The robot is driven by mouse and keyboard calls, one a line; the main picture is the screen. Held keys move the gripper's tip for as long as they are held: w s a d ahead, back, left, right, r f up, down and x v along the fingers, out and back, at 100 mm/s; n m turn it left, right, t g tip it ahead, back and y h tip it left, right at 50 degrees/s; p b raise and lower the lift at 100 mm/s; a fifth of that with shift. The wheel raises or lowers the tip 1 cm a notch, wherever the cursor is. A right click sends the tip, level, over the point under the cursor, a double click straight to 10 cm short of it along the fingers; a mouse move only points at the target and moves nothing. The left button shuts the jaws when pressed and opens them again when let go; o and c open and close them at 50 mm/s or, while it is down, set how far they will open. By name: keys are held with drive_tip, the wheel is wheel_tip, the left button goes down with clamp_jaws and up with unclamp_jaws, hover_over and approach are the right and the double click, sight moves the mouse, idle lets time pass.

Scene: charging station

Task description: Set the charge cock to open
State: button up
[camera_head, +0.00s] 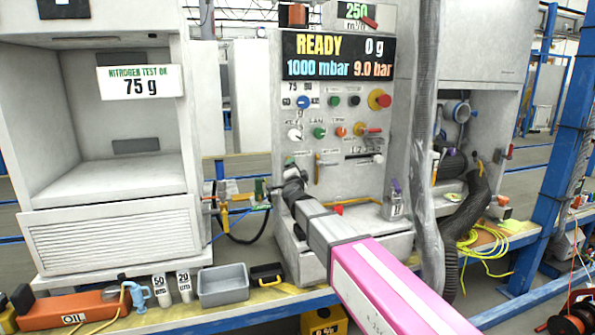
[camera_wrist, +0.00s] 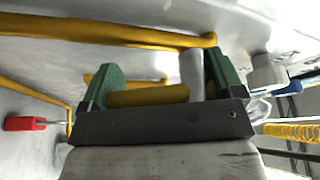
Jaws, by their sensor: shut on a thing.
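My gripper (camera_head: 289,172) is at the left side of the grey charging panel (camera_head: 345,105), partly hidden by my own wrist in the head view. In the wrist view my gripper (camera_wrist: 163,75) has its two green finger pads around a yellow bar-shaped handle (camera_wrist: 148,97), which I take for the charge cock's lever. A grey cylindrical stem (camera_wrist: 192,68) shows just behind it, close to the right-hand pad. The handle lies roughly across the picture. The cock's body and any open or closed marking are hidden or too small to read.
A long yellow pipe (camera_wrist: 110,30) crosses above the fingers. A red-ended rod (camera_wrist: 25,123) lies to the left. In the head view, the display (camera_head: 338,56) reads READY, 0 g. A grey bin (camera_head: 223,285) stands on the bench; a hose (camera_head: 428,150) hangs right of the panel.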

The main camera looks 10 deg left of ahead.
drive_tip(key=m, duration=0.2)
drive_tip(key=m+g, duration=0.1)
drive_tip(key=m, duration=0.1)
drive_tip(key=a+m+h, duration=0.1)
drive_tip(key=shift+s+f+m+g, duration=0.35)
drive_tip(key=shift+f+m+g, duration=0.05)
idle(0.3)
drive_tip(key=o, duration=1)
drive_tip(key=shift+o, duration=0.2)
drive_tip(key=shift+s, duration=0.15)
drive_tip(key=s+d, duration=0.1)
drive_tip(key=s, duration=0.9)
drive_tip(key=shift+s+d, duration=0.25)
drive_tip(key=shift+d, duration=0.1)
